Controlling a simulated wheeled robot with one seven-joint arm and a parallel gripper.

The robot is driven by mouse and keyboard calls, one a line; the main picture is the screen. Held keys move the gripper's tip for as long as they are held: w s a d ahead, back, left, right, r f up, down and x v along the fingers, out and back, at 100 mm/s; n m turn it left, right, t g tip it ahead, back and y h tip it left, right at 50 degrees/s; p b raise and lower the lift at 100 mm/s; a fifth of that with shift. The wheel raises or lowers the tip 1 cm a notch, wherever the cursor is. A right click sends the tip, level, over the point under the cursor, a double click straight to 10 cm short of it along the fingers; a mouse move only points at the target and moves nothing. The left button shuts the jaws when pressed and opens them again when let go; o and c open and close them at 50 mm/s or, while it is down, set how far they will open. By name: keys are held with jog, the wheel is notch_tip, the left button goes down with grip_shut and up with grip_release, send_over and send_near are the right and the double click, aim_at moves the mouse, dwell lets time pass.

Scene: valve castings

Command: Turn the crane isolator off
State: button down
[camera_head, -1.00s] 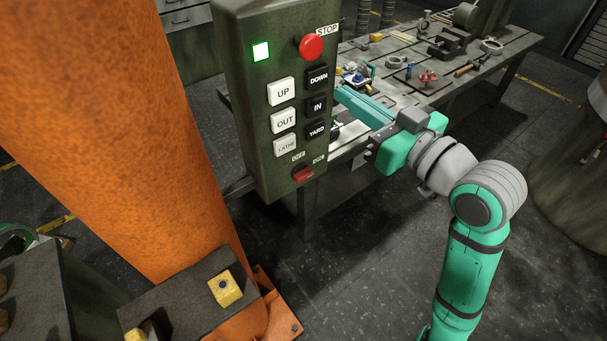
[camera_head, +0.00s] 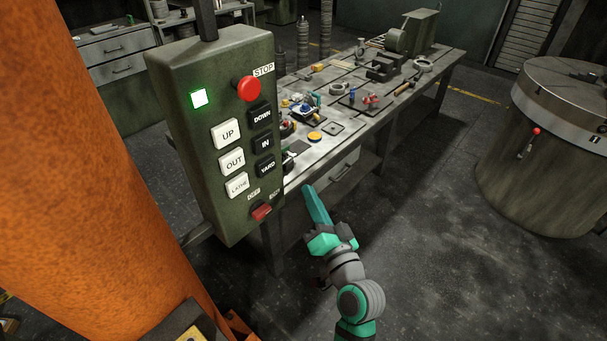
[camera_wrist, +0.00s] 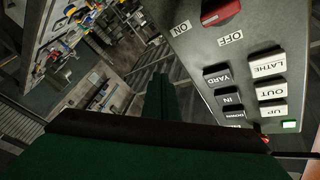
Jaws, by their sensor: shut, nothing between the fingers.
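The crane control box (camera_head: 185,120) is a dark green pendant at centre-left in the head view. A square green lamp (camera_head: 199,98) on the box is lit. My gripper (camera_head: 308,190) is shut and empty, right of the box's lower end and apart from it. In the wrist view my fingers (camera_wrist: 159,85) point past the box's side.
Above the isolator are a red STOP button (camera_head: 248,89) and several black and white buttons. An orange column (camera_head: 90,180) stands left. A workbench (camera_head: 345,140) with many parts lies behind my gripper. A round green machine (camera_head: 540,150) stands right. Floor between is clear.

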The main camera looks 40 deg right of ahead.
jog(key=a+f+g, duration=0.2)
jog(key=a+f, duration=1)
jog(key=f, duration=0.1)
jog(key=s+a+f+n+y, duration=0.1)
jog(key=s+a+f+n, duration=0.2)
jog(key=s+a, duration=0.3)
jog(key=s+a+f+n+g+y, duration=0.1)
jog(key=s+a+f, duration=0.4)
jog(key=a, duration=0.7)
jog(key=shift+s+a+f+n+y, duration=0.25)
jog(key=shift+s+n+y, duration=0.45)
jog(key=shift+s+n, duration=0.4)
jog(key=c, duration=1.8)
grip_release()
jog(key=s+a+n, duration=0.1)
jog(key=s, duration=0.1)
jog(key=s+a+n+y, duration=0.1)
jog(key=s+a, duration=0.1)
jog(key=s+a+n+y, duration=0.1)
jog(key=s+n, duration=0.1)
jog(key=shift+s+a+r, duration=0.2)
jog(key=shift+s+a, duration=0.15)
jog(key=shift+s, duration=0.05)
jog(key=shift+o, duration=0.2)
jog(key=s+n, duration=0.1)
jog(key=s+a+r+n+y, duration=0.1)
jog(key=s+a+n+y, duration=0.1)
jog(key=s, duration=0.1)
jog(key=shift+a+r, duration=0.1)
jog(key=shift+r, duration=0.1)
